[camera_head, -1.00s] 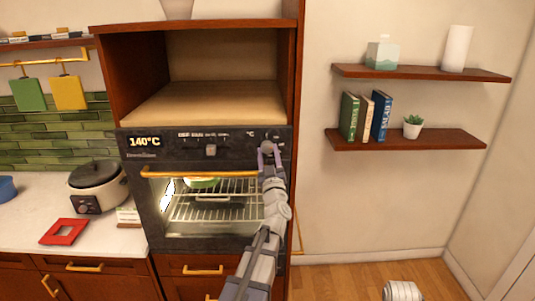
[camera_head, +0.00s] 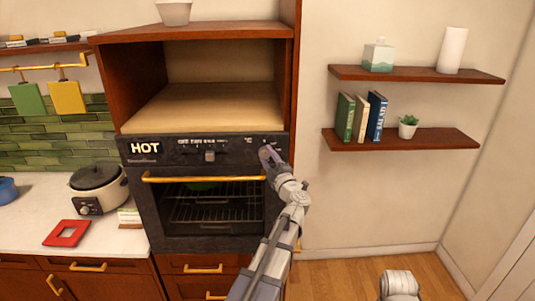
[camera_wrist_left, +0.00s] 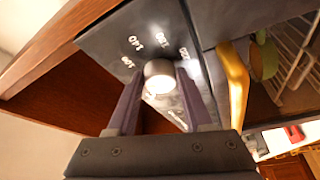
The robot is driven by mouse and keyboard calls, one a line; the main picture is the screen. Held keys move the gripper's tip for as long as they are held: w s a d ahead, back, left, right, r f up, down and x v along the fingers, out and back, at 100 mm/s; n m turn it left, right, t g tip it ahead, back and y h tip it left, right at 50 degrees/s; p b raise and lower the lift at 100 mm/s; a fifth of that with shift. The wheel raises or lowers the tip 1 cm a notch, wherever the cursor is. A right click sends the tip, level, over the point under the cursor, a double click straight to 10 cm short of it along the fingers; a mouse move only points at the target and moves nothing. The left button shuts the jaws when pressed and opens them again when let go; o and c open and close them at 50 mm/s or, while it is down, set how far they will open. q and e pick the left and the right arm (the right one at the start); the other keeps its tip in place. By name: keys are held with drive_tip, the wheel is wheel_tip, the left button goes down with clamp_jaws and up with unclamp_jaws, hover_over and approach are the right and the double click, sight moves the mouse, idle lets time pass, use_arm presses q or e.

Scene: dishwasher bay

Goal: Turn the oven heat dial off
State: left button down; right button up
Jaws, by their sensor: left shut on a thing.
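The black oven (camera_head: 210,243) is built into a wooden cabinet, and its door is closed. Its display (camera_head: 145,148) reads HOT. The heat dial (camera_wrist_left: 160,76) is a round pale knob near the right end of the control panel, with number markings around it in the left wrist view. My left gripper (camera_head: 268,152) is at the dial, with a finger on either side of it, shut on it. My right gripper is not in view.
A gold door handle (camera_head: 204,179) runs just below the panel, close to my left wrist. A slider knob (camera_head: 210,156) sits at the panel's middle. The counter at left holds a slow cooker (camera_head: 99,187) and a red trivet (camera_head: 67,233). Wall shelves (camera_head: 403,140) are at right.

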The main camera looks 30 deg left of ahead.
use_arm(q)
drive_tip(key=shift+r+n+g+h+p, duration=0.2)
drive_tip(key=shift+n+p, duration=0.3)
drive_tip(key=shift+n, duration=0.25)
drive_tip(key=shift+r+n+g+h+p, duration=0.1)
drive_tip(key=shift+n+g+p, duration=0.1)
drive_tip(key=shift+n+p, duration=0.45)
drive_tip(key=shift+f+n, duration=0.15)
drive_tip(key=shift+n, duration=0.15)
drive_tip(key=shift+c, duration=1.5)
unclamp_jaws()
drive_tip(key=shift+d, duration=0.1)
drive_tip(key=v, duration=0.7)
drive_tip(key=shift+s+d, duration=0.25)
drive_tip(key=shift+d, duration=0.05)
